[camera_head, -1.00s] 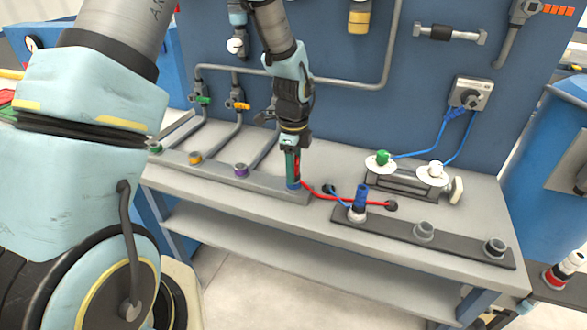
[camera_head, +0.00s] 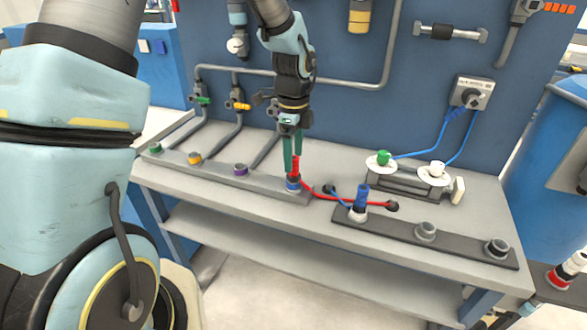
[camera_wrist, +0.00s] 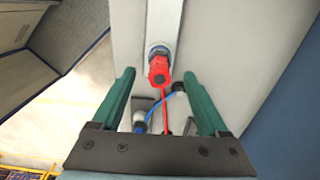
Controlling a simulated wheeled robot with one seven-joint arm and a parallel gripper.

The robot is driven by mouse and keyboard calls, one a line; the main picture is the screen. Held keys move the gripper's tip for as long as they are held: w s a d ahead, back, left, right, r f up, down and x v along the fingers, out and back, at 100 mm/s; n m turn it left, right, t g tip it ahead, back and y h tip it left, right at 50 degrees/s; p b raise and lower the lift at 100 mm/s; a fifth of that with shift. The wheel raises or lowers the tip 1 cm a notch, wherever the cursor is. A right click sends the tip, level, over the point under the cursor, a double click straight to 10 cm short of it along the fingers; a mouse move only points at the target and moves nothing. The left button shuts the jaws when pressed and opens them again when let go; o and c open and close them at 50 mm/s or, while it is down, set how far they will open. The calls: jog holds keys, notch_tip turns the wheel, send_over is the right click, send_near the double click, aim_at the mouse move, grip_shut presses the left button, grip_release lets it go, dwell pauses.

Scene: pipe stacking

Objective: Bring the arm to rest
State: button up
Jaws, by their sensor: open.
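My gripper (camera_head: 292,152) is open above the right end of the grey socket rail (camera_head: 215,178) on the bench. Its green fingers also show in the wrist view (camera_wrist: 158,100), spread apart with nothing between the tips. A red plug (camera_head: 295,168) stands in the blue-ringed socket (camera_head: 293,185) below the fingers. In the wrist view the red plug (camera_wrist: 158,70) is just ahead of the fingers, apart from them, with a red cable running from it.
A blue plug (camera_head: 362,196) stands on the dark socket strip (camera_head: 460,245), which has two grey sockets to its right. A blue back panel (camera_head: 340,110) rises behind my gripper. Pipes and valves are at left.

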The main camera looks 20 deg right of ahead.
notch_tip(320, 180, up, 6)
jog(key=shift+b, duration=0.45)
jog(key=s+a+n, duration=0.2)
jog(key=a+n, duration=1)
jog(key=a, duration=0.3)
jog(key=s+a+n+t, duration=0.1)
jog(key=s+a+n, duration=0.1)
jog(key=a+n, duration=1.1)
jog(key=shift+a+r+t, duration=0.15)
jog(key=shift+a+t, duration=0.15)
jog(key=shift+a, duration=0.8)
